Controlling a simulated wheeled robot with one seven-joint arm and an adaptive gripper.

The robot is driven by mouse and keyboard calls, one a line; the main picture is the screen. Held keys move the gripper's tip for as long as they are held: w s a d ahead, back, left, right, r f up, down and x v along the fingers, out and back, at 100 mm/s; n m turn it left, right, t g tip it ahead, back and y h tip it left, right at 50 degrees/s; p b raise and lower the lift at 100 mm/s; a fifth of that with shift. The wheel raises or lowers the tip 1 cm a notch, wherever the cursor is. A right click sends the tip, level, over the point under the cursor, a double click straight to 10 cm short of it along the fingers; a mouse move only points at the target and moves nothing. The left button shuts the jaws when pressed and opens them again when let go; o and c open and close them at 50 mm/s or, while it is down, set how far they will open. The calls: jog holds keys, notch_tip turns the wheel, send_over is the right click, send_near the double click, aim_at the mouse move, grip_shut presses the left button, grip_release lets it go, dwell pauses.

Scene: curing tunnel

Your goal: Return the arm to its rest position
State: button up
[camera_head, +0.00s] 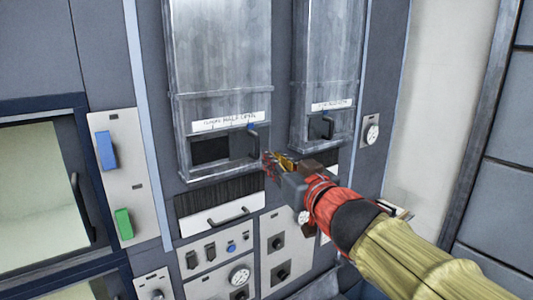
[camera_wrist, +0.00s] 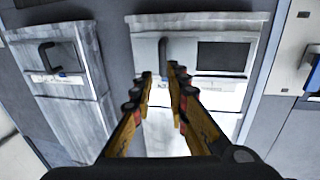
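My gripper (camera_head: 277,163) is in front of the wall of cabinets in the head view, at the end of my outstretched red and yellow arm. In the wrist view its two orange-and-black fingers (camera_wrist: 162,76) stand apart, with pale panel showing between them and nothing held. The dark handle (camera_head: 253,141) of the left tall metal panel is just up and left of the fingertips in the head view. In the wrist view this handle (camera_wrist: 164,56) lies just beyond the tips, and I cannot tell whether they touch it.
A second tall metal panel (camera_head: 325,85) with its own handle is to the right. Below are a drawer handle (camera_head: 228,216) and a control panel with gauges (camera_head: 240,274). Blue (camera_head: 106,150) and green (camera_head: 124,223) switches sit at the left. A pale wall (camera_head: 440,110) is at the right.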

jog(key=shift+v, duration=1.05)
